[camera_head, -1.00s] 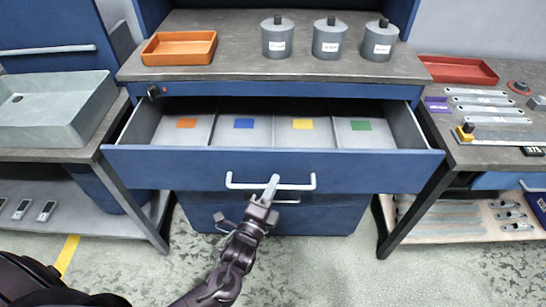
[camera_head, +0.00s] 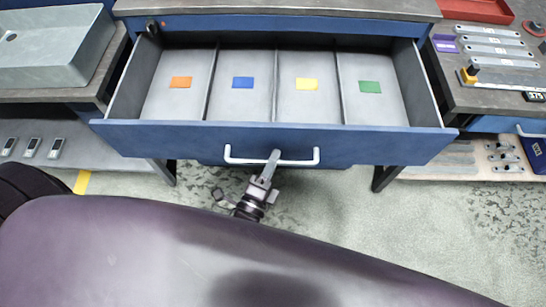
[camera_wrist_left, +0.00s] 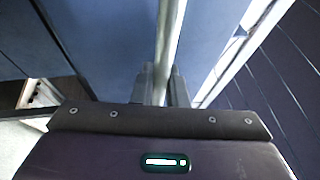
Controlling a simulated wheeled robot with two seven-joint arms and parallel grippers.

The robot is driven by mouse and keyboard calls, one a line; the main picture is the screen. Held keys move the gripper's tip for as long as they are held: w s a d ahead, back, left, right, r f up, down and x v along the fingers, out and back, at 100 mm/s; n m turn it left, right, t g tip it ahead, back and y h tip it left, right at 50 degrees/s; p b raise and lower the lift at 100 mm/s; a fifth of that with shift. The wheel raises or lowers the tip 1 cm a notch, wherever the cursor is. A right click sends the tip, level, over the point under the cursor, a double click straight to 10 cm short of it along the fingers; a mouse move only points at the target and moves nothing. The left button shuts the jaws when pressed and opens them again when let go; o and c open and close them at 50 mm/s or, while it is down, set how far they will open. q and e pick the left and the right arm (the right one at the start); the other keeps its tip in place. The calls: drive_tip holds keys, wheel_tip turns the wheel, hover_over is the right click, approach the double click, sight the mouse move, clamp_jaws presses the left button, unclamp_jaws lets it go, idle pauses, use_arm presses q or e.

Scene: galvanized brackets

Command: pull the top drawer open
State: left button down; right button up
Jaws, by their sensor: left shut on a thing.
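The top drawer (camera_head: 180,143) is blue-fronted and stands well out of the workbench. Its grey inside shows several compartments, each with a coloured label. The white bar handle (camera_head: 300,160) runs across the drawer front. My left gripper (camera_head: 269,170) is shut on the handle near its middle. In the left wrist view the handle (camera_wrist_left: 168,45) runs between the fingers of my left gripper (camera_wrist_left: 161,88). My arm hides much of the lower part of the head view. My right gripper is not in view.
A grey sink-like basin (camera_head: 50,45) stands on the left bench. The right bench holds metal brackets (camera_head: 495,47), a purple block (camera_head: 445,43) and a red tray (camera_head: 480,8). Bare floor (camera_head: 320,210) shows below the drawer.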

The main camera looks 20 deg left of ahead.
use_arm(q)
drive_tip(key=c, duration=1.5)
unclamp_jaws()
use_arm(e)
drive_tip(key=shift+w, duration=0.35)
use_arm(q)
drive_tip(key=shift+o, duration=0.2)
drive_tip(key=d+b+v, duration=0.1)
drive_tip(key=v, duration=0.6)
drive_tip(key=shift+s+a+b, duration=0.4)
drive_tip(key=shift+a, duration=0.15)
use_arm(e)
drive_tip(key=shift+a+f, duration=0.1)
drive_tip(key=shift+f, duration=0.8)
use_arm(q)
drive_tip(key=shift+f, duration=0.15)
